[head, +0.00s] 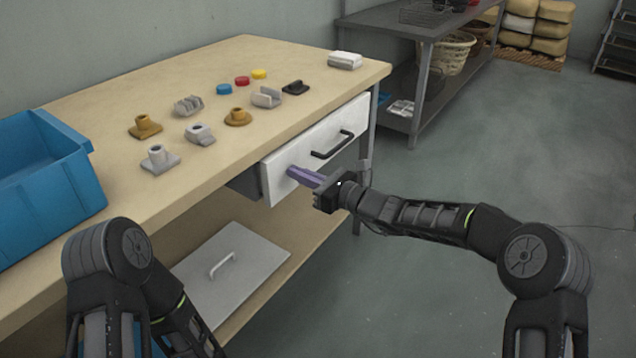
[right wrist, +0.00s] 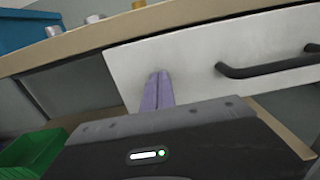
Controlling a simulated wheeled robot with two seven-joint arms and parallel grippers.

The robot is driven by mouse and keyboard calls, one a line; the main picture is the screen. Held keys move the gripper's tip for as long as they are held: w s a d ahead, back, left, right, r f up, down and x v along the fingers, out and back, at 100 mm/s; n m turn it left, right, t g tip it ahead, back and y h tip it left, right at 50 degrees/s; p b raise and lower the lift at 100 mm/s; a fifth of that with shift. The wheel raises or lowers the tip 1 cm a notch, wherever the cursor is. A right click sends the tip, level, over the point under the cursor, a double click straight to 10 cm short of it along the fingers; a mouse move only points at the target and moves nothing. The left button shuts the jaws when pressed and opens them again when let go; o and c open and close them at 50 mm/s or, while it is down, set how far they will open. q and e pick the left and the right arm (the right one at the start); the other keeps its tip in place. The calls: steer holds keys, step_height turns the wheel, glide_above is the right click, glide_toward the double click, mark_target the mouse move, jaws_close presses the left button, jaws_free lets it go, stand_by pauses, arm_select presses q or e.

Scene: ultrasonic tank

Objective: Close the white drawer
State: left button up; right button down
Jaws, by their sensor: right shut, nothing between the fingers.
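The white drawer (head: 280,181) is under the right part of the wooden workbench, with a black bar handle (head: 332,145) on its front. Its front stands a little out from the bench, with a dark grey side showing behind its left end. My right gripper (head: 292,172) is shut and empty, its purple fingers pointing at the left part of the drawer front. In the right wrist view the fingertips (right wrist: 158,75) overlap the white front (right wrist: 190,55), left of the handle (right wrist: 268,68). I cannot tell whether they touch it. My left gripper is out of view; only my left arm shows.
The workbench (head: 95,88) holds a blue bin (head: 75,195), several small metal and brown parts, and red, blue and yellow caps. A grey panel with a handle (head: 232,270) lies on the lower shelf. A grey shelf table (head: 425,30) stands behind. The floor at right is clear.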

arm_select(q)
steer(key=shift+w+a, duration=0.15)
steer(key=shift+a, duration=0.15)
arm_select(e)
steer(key=shift+r+x, duration=0.2)
steer(key=shift+x, duration=0.9)
steer(key=shift+r, duration=0.15)
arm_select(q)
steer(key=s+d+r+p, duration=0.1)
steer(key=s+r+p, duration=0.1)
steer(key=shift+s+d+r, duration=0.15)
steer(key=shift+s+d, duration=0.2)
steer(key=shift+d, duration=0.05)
arm_select(e)
steer(key=v, duration=1.4)
steer(key=shift+d+f, duration=0.15)
steer(key=shift+f, duration=0.2)
